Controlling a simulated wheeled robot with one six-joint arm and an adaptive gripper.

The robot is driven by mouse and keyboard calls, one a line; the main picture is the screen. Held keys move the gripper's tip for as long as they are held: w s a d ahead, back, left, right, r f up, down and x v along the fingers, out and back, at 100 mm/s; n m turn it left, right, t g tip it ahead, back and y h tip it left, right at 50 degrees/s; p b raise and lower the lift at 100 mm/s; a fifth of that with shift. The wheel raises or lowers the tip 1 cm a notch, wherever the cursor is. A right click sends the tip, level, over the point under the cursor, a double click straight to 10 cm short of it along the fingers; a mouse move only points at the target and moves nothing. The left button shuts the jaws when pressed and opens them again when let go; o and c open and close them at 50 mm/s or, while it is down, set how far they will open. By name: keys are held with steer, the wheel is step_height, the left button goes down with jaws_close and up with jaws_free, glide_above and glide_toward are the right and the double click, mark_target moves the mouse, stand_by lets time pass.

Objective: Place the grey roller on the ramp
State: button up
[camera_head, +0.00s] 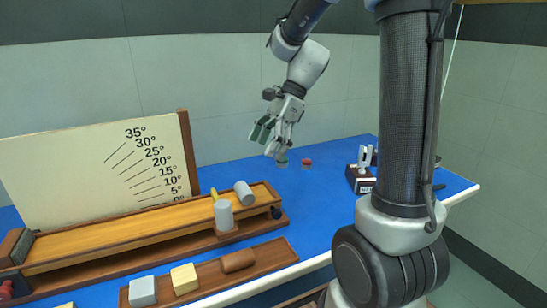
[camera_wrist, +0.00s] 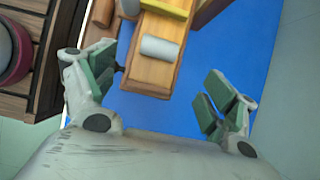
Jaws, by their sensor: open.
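A grey roller (camera_head: 244,193) lies on its side at the right end of the wooden ramp (camera_head: 130,232), just right of a yellow bar (camera_head: 214,194). In the wrist view the grey roller (camera_wrist: 160,48) lies across the ramp's end (camera_wrist: 150,74), beside the yellow bar (camera_wrist: 165,8). My gripper (camera_head: 268,142) is open and empty, up in the air behind and right of the roller, apart from it. In the wrist view my open gripper's fingers (camera_wrist: 160,88) stand wide apart, with the roller beyond them.
A grey upright cylinder (camera_head: 224,216) stands in front of the ramp. An angle board (camera_head: 100,170) rises behind it. A front tray (camera_head: 210,276) holds blocks and a brown roller (camera_head: 238,261). A red-topped piece (camera_head: 306,163) and dark device (camera_head: 360,180) stand right; blue table between is clear.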

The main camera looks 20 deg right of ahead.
steer(key=s+d+r+n+t+h, duration=0.2)
steer(key=s+d+n+h, duration=0.1)
steer(key=s+n, duration=0.6)
steer(key=s+d+r+n+t+h, duration=0.2)
steer(key=s+d+n, duration=0.4)
steer(key=s+n, duration=0.3)
steer(key=shift+s+h, duration=0.5)
